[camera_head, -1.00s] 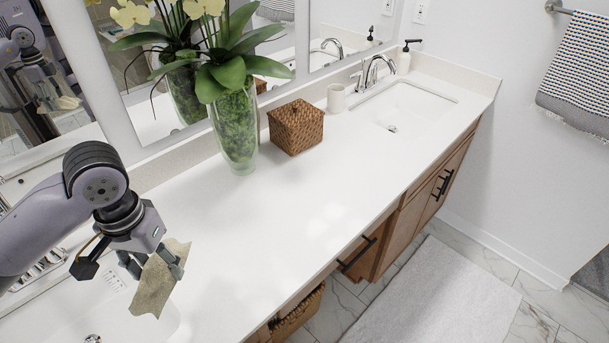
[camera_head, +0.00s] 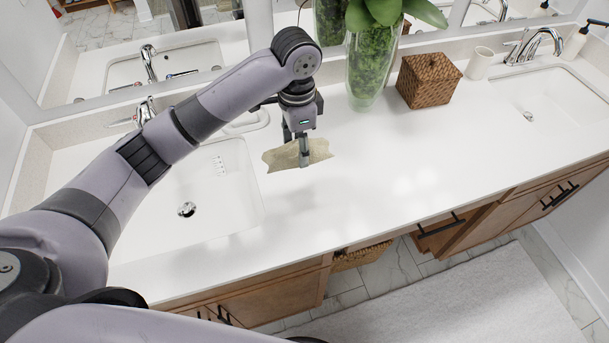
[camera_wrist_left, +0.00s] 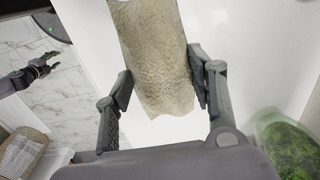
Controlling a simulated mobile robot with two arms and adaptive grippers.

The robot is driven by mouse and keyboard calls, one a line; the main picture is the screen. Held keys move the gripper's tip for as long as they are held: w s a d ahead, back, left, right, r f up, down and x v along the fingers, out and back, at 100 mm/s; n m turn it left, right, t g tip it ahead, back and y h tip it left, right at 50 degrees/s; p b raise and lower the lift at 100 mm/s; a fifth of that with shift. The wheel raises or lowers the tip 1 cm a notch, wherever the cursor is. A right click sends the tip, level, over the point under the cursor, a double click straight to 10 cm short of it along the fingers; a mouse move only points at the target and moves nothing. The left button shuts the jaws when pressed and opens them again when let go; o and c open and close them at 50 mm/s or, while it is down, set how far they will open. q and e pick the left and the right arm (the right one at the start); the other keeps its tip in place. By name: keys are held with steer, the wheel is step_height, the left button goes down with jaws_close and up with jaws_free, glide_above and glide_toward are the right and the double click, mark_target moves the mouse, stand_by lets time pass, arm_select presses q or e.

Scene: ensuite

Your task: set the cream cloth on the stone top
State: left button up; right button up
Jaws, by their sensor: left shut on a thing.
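My left gripper (camera_head: 303,152) is shut on the cream cloth (camera_head: 283,157), a thin, wrinkled beige piece. It points down over the white stone top (camera_head: 370,185), just right of the left basin. The cloth spreads out to both sides of the fingers, close to the top; I cannot tell whether it touches. In the left wrist view the cloth (camera_wrist_left: 155,55) hangs between the two fingers (camera_wrist_left: 160,85), with white stone behind it. What looks like my right gripper (camera_wrist_left: 30,76) shows at that view's left edge over the floor tiles; its fingers are too small to judge.
A glass vase of green filling (camera_head: 371,65) and a woven box (camera_head: 428,80) stand behind and right of the cloth. A cup (camera_head: 479,63) is further right. Basins lie left (camera_head: 190,195) and right (camera_head: 550,105). The top's middle is clear.

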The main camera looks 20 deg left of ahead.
mark_target(299, 189)
arm_select(q)
step_height(299, 189, down, 14)
steer(key=shift+r+p, duration=0.15)
steer(key=shift+p, duration=0.85)
steer(key=o, duration=1.1)
step_height(299, 189, up, 12)
steer(key=shift+r+b, duration=0.1)
steer(key=shift+b, duration=0.85)
